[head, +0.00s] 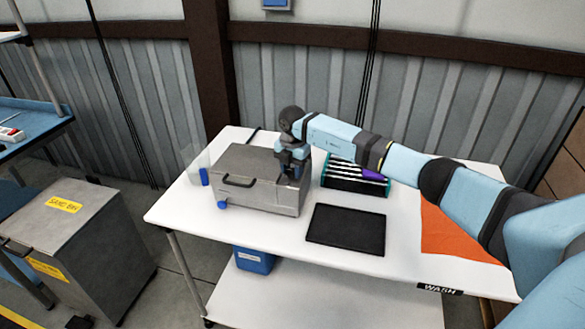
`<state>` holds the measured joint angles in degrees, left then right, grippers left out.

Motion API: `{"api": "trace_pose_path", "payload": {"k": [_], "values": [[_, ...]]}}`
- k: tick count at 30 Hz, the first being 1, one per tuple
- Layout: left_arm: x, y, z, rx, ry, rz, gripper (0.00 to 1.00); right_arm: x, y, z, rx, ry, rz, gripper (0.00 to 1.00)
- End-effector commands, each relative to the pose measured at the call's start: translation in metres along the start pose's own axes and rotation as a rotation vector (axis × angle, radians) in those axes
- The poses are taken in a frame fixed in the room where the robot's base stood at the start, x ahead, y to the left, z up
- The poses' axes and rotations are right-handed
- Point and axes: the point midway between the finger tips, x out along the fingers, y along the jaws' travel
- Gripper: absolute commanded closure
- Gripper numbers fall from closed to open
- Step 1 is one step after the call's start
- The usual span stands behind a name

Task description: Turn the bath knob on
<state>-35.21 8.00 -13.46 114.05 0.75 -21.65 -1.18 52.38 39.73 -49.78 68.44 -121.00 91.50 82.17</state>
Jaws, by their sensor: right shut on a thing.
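The bath is a grey metal box (248,205) with a black lid handle, standing on the white table. My right gripper (293,178) points down at the right end of the bath and is shut on the bath knob there. The fingers mostly hide the knob, so its turn angle cannot be told. A separate blue fitting (222,204) sticks out low at the front left of the bath. My left gripper is out of view.
A black mat (346,229) lies right of the bath on the white table (285,238). Behind it is a rack (355,185) with a purple item. An orange cloth (450,235) lies under my right arm. A clear container with blue (203,177) stands left of the bath.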

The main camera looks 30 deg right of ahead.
Motion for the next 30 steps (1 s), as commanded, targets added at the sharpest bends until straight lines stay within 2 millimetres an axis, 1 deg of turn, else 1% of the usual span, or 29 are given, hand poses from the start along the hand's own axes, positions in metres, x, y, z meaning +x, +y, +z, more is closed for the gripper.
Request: {"api": "trace_pose_path", "payload": {"k": [11, 12, 15, 30], "values": [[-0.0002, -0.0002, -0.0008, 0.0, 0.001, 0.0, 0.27, -0.0012, 0.0002, 0.0011, 0.005, -0.002, 0.002, 0.86], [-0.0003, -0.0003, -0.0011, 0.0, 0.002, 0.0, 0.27, -0.0012, 0.0002, 0.0011, 0.005, -0.002, 0.002, 0.58], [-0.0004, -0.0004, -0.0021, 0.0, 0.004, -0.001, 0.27, -0.0011, 0.0002, 0.0009, 0.005, -0.002, 0.002, 0.37], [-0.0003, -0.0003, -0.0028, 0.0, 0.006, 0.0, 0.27, -0.0012, 0.0017, -0.0003, -0.003, -0.001, 0.006, 0.37]]}}
